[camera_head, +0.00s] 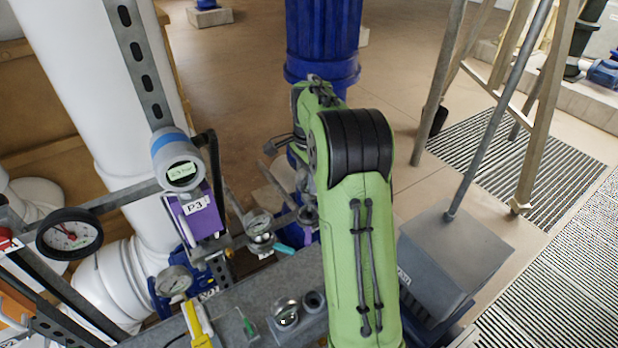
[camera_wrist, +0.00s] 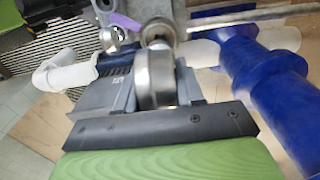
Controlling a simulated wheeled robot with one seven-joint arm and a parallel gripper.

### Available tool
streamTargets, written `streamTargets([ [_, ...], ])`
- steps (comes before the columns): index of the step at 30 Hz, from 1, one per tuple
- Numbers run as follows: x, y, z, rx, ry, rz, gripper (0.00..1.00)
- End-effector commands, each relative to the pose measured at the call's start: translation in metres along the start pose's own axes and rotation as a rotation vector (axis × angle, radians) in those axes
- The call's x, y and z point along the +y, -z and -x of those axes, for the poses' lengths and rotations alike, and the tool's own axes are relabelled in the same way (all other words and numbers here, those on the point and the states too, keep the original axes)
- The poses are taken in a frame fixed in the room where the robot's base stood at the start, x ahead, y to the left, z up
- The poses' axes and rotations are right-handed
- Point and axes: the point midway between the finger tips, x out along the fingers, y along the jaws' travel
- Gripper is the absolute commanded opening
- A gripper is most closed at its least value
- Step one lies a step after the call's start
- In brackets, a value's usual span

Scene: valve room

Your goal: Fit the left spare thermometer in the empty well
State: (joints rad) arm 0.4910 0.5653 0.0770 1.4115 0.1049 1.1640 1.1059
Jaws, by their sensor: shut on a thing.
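My gripper (camera_wrist: 160,98) is shut on a thermometer (camera_wrist: 154,78), whose round metal case shows edge-on between the fingers in the wrist view. Just beyond the case is a round metal fitting (camera_wrist: 158,36) on a thin pipe, which looks like the well. I cannot tell whether the stem is in it. In the head view my arm hides most of the gripper, near the dark round fitting (camera_head: 307,214). Another spare thermometer (camera_head: 286,312) stands in a grey holder, beside an empty socket (camera_head: 314,301).
A dial gauge (camera_head: 258,222) sits on the pipe close left of the gripper. The P3 purple housing (camera_head: 195,212), a black gauge (camera_head: 69,233) and white pipe (camera_head: 80,80) are farther left. A grey box (camera_head: 455,250) stands right; blue pipework (camera_wrist: 262,85) is near in the wrist view.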

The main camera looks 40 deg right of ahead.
Motion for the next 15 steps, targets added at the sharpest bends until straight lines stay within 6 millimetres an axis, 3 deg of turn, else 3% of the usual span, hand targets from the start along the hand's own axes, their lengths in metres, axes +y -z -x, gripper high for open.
streamTargets([
  [15, 0.0, 0.0, -0.018, 0.0, 0.0, 0.0, 0.16],
])
